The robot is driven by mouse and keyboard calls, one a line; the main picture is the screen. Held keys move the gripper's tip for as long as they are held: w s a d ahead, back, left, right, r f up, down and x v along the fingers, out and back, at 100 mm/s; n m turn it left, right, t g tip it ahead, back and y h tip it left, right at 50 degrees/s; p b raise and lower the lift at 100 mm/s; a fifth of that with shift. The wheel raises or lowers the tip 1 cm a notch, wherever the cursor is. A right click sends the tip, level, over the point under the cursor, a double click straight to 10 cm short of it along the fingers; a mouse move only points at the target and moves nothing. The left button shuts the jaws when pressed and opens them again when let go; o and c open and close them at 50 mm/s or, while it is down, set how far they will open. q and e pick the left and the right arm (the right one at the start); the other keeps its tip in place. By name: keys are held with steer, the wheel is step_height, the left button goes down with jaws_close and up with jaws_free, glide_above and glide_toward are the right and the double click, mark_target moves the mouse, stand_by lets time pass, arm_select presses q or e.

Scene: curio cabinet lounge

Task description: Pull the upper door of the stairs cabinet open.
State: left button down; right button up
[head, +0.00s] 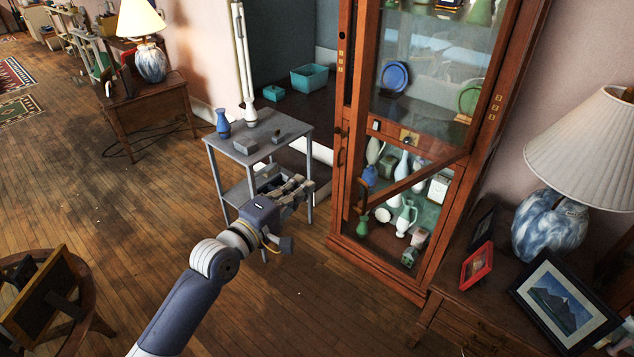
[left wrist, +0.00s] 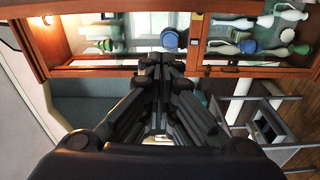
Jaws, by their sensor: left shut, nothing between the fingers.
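The tall wood-framed glass cabinet (head: 436,281) stands right of centre in the head view. Its upper glass door (head: 425,178) appears partly swung out, hinged on the right; its bottom rail slants away from the cabinet's middle rail. My left gripper (head: 306,186) is shut and empty, left of that edge, with a visible gap in the head view. In the left wrist view the closed fingers (left wrist: 160,62) point toward the wood framing and glass. My right gripper is not in view.
A small grey two-tier table (head: 225,148) with a blue vase stands just behind my left gripper. A side table with a lamp (head: 550,220) and framed pictures (head: 565,308) is at the right. Vases fill the cabinet's lower part. Wood floor is open at left.

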arm_select(q)
steer(key=w+d+p, duration=0.4)
steer(key=w+d, duration=0.2)
steer(key=d, duration=0.1)
steer(key=shift+r+n+p, duration=0.4)
steer(key=shift+r, duration=0.05)
steer(key=shift+d, duration=0.1)
stand_by(0.3)
